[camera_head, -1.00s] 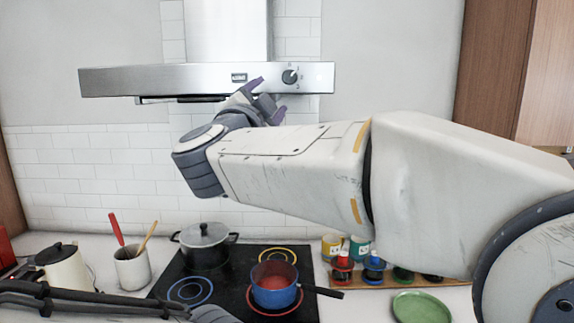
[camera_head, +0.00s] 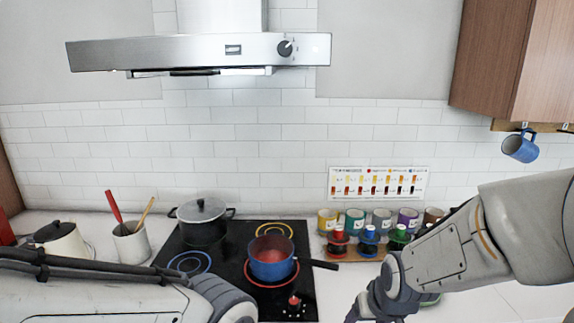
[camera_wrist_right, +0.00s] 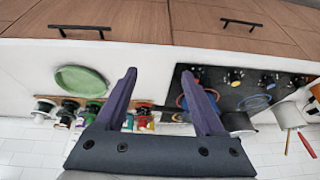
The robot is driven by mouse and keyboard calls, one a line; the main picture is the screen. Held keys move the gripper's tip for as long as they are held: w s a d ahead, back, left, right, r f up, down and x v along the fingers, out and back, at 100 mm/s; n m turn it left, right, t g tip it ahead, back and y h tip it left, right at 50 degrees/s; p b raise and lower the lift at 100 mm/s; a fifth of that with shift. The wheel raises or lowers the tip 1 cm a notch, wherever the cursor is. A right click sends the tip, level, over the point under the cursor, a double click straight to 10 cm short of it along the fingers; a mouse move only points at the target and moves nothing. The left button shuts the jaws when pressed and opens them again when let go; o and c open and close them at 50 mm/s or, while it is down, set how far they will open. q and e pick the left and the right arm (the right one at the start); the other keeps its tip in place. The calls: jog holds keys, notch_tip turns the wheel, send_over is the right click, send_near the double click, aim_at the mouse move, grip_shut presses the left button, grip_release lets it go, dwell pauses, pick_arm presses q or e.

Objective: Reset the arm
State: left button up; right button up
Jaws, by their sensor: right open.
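My right arm (camera_head: 450,245) comes in from the right and hangs low over the counter, its wrist at the bottom of the head view. My right gripper (camera_wrist_right: 160,75) is open in the right wrist view, with two purple fingers apart and nothing between them. In the head view its fingertips are cut off by the bottom edge. My left arm (camera_head: 100,290) lies across the lower left of the head view; its gripper is not visible.
A blue pot (camera_head: 271,265) with red contents and a lidded grey pot (camera_head: 203,222) stand on the black cooktop (camera_head: 235,250). Spice jars (camera_head: 355,222) stand right of it. A green plate (camera_wrist_right: 82,80) lies near my right gripper. The range hood (camera_head: 200,52) is clear of both arms.

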jog(key=s+d+f+g, duration=0.2)
jog(key=s+d+f, duration=0.1)
jog(key=s, duration=0.3)
jog(key=s+a+r+n+g, duration=0.1)
jog(key=s+a+r+n, duration=0.2)
jog(key=s+a, duration=0.3)
jog(key=s+a+r+n+g, duration=0.1)
jog(key=s+a+r+n, duration=0.2)
jog(key=s+a, duration=0.4)
jog(key=shift+s+a+n+g, duration=0.15)
jog(key=shift+a+n+g, duration=0.3)
jog(key=shift+n, duration=0.25)
dwell(0.6)
